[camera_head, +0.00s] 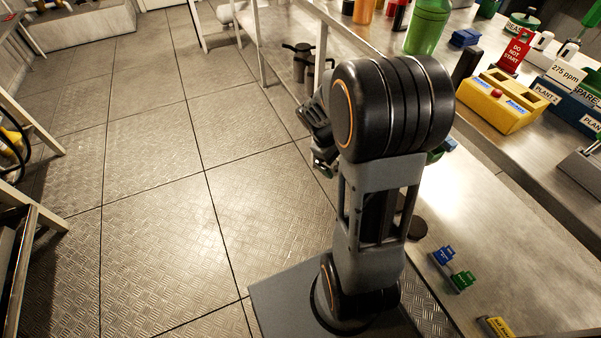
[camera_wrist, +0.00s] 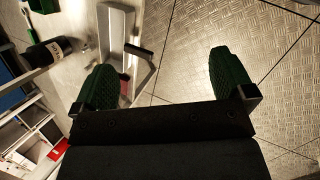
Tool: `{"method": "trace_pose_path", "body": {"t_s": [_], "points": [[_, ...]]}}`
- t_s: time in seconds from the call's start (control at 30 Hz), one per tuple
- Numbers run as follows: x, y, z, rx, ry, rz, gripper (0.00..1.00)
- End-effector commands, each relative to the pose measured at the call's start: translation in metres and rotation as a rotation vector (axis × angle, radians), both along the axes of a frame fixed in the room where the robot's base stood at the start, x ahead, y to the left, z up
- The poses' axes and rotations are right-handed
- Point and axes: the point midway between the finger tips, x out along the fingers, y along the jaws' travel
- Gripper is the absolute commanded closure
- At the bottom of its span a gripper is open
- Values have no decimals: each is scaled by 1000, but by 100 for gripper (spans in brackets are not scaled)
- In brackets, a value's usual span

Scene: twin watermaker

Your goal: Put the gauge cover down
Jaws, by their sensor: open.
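My gripper (camera_wrist: 163,85) is open in the wrist view, its two green ribbed fingertips wide apart, with nothing held between them. Behind the gap I see the metal floor and part of a bench frame. In the head view my gripper (camera_head: 325,165) shows only in part, left of my arm, above the floor beside the bench. I cannot identify the gauge cover for certain. A flat black disc (camera_head: 418,229) lies on the lower steel surface right of my arm in the head view and may be it. My arm hides part of the bench there.
The steel bench (camera_head: 375,38) carries a green bottle (camera_head: 427,27), a yellow box (camera_head: 507,102) and a red DO NOT START tag (camera_head: 514,51). Small blue (camera_head: 443,255) and green (camera_head: 462,280) pieces lie lower down. Open floor (camera_head: 150,200) spreads to the left.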

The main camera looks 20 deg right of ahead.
Motion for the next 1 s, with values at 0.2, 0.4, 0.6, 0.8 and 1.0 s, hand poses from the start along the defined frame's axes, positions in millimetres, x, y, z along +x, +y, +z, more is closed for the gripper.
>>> {"method": "trace_pose_path", "body": {"t_s": [0.2, 0.4, 0.6, 0.8, 1.0], "points": [[-28, 87, 58, 163, -287, -166, 0], [-53, 134, 81, 306, -424, -263, 0], [-65, 149, 88, 376, -473, -304, 0], [-66, 151, 89, 385, -477, -310, 0], [-66, 151, 90, 384, -476, -309, 0]]}}
